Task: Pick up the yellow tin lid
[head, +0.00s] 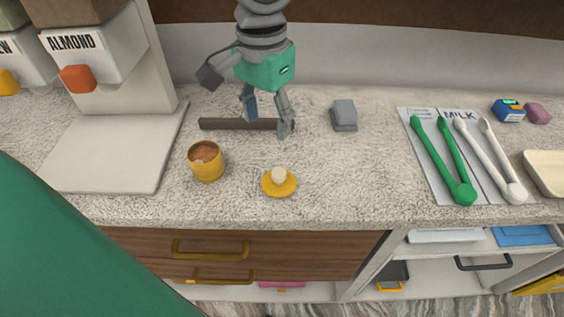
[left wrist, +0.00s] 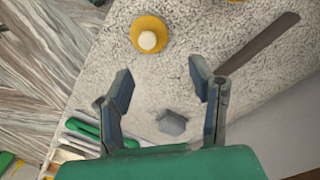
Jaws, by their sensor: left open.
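The yellow tin lid (head: 268,188) lies flat on the speckled counter, its round cream knob (head: 279,174) facing up. It also shows in the left wrist view (left wrist: 137,25), beyond my fingertips. A yellow tin (head: 207,168) with brown contents stands open to the lid's left. My left gripper (head: 268,120) is open and empty, pointing down behind the lid and apart from it. Its two spread fingers also show in the left wrist view (left wrist: 160,80). My right gripper is not in view.
A dark bar (head: 222,124) lies behind the tin, partly behind my left fingers. A grey block (head: 344,115) sits to the right. Green tongs (head: 440,160) and white tongs (head: 490,160) lie on a printed sheet farther right. A dispenser marked ALMOND (head: 90,50) stands left. Counter around the lid is clear.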

